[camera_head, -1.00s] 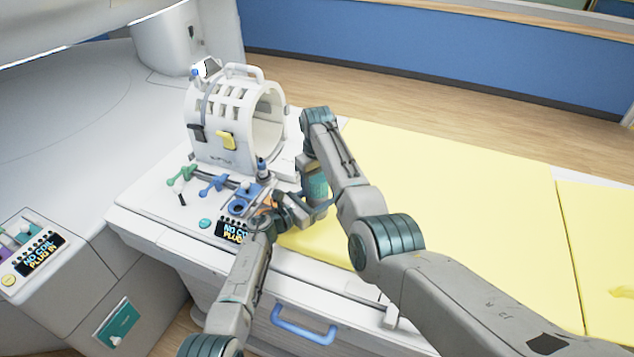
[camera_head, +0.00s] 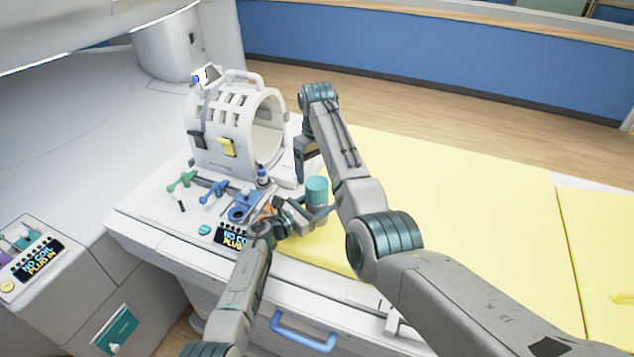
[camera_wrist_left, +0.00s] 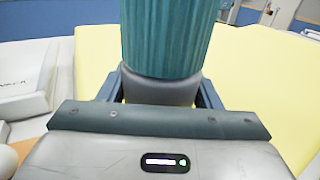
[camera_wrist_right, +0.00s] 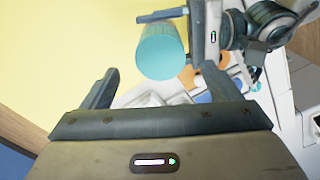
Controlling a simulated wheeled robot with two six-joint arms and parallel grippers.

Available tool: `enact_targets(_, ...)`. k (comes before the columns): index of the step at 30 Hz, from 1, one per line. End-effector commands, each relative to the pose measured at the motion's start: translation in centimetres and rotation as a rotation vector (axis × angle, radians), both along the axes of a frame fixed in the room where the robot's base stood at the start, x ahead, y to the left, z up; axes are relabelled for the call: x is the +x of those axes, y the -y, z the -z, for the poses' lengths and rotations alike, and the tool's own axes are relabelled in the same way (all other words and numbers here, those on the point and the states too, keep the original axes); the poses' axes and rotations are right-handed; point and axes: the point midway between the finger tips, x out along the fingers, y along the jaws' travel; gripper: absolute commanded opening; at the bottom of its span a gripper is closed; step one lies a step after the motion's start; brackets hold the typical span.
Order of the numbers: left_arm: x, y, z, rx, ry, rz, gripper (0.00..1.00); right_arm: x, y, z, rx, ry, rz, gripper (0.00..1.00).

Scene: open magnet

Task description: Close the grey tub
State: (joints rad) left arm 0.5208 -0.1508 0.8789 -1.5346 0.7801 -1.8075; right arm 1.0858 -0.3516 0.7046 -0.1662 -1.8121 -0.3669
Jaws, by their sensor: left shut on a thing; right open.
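The grey tub (camera_wrist_left: 160,92) shows in the left wrist view as a short grey band under a ribbed teal lid (camera_wrist_left: 168,40). My left gripper (camera_head: 308,210) is shut on the tub's grey body and holds it upright. The lid sits on top of the tub; it also shows in the head view (camera_head: 316,187). Whether it is fully tightened I cannot tell. My right gripper (camera_head: 303,170) is open and empty, above and beside the lid. In the right wrist view the lid's smooth top (camera_wrist_right: 160,58) lies beyond the open fingers, apart from them.
A white head coil (camera_head: 225,130) stands at the back left of the table. Green and blue tools (camera_head: 213,192) and a blue holder (camera_head: 243,205) lie in front of it. A yellow mattress (camera_head: 470,210) fills the right side and is clear.

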Motion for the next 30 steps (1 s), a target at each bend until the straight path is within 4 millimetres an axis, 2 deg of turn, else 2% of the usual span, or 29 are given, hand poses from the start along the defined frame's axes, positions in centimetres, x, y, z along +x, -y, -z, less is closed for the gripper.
enact_targets(3,0.0,0.0,0.0,0.001,0.001,0.000,0.00,0.0,0.0,-2.3,0.000,0.002,0.000,0.83)
enact_targets(7,0.0,0.0,0.0,0.001,0.001,0.000,0.00,0.0,0.0,-3.7,0.001,0.001,0.000,0.83)
enact_targets(18,0.0,0.0,0.0,0.000,0.000,0.000,0.00,0.0,0.0,-4.4,-0.001,-0.001,0.000,0.83)
enact_targets(19,0.0,0.0,0.0,0.000,0.000,0.000,0.60,0.0,0.0,-4.4,-0.001,-0.001,0.000,0.83)
enact_targets(22,0.0,0.0,0.0,0.000,0.000,0.000,0.80,0.0,0.0,-4.4,0.000,-0.001,0.000,0.83)
enact_targets(23,0.0,0.0,0.0,0.000,0.000,0.000,0.84,0.0,0.0,-4.4,0.000,-0.001,0.000,0.83)
enact_targets(30,0.0,0.0,0.0,0.000,0.000,0.000,0.84,0.0,0.0,-4.3,0.000,-0.001,0.000,0.83)
